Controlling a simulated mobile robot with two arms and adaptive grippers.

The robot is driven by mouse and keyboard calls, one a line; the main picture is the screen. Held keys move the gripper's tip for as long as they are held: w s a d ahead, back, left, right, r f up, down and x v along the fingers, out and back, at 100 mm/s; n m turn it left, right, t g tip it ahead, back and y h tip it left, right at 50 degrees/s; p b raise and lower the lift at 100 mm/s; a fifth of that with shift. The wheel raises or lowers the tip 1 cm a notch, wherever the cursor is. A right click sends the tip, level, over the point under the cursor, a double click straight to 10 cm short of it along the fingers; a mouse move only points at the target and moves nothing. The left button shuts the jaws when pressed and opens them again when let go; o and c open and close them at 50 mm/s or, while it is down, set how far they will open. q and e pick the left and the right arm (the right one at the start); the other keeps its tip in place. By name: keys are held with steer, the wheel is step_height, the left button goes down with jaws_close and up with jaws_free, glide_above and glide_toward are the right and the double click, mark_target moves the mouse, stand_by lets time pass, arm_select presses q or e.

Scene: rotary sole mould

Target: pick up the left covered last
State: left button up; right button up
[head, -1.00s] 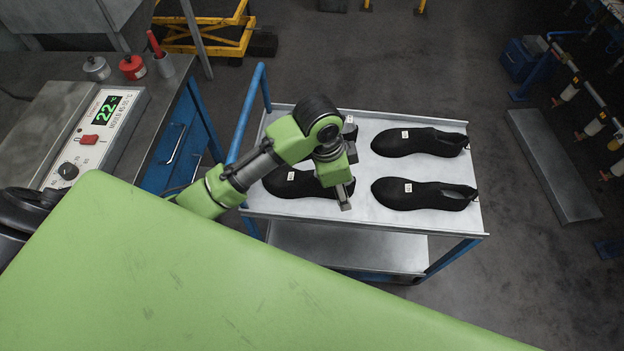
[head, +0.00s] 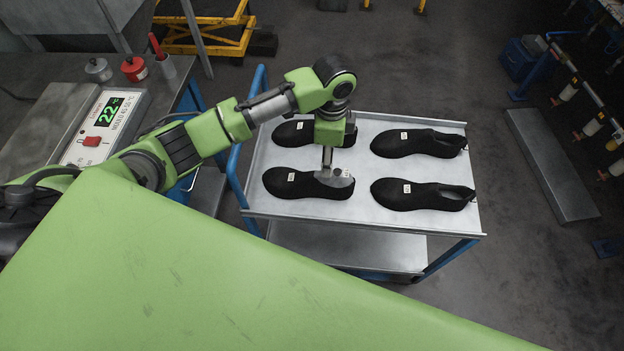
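Black covered lasts lie on their sides or soles on the trolley's top tray, in two columns, each with a small white label. The front left covered last (head: 295,184) points its toe left. Another covered last (head: 292,133) lies behind it, partly hidden by my arm. To the right are a rear covered last (head: 415,143) and a front covered last (head: 420,195). My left gripper (head: 334,177) points down over the heel end of the front left last, overlapping it in the picture. Whether its fingers are open or touch it, I cannot tell. My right gripper is out of view.
The trolley (head: 355,222) has a grey top with a raised rim, a lower shelf and a blue handle on its left. A workbench with a control box (head: 104,125), showing 22, stands at left. The floor right of the trolley is clear up to a metal plate (head: 550,165).

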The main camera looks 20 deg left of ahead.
mark_target(307, 178)
arm_select(q)
step_height(307, 178, down, 5)
steer(key=shift+r+p, duration=0.1)
steer(key=shift+p, duration=0.75)
steer(key=shift+a+f, duration=0.1)
steer(key=shift+f, duration=0.4)
jaws_close()
steer(key=shift+w+r, duration=0.1)
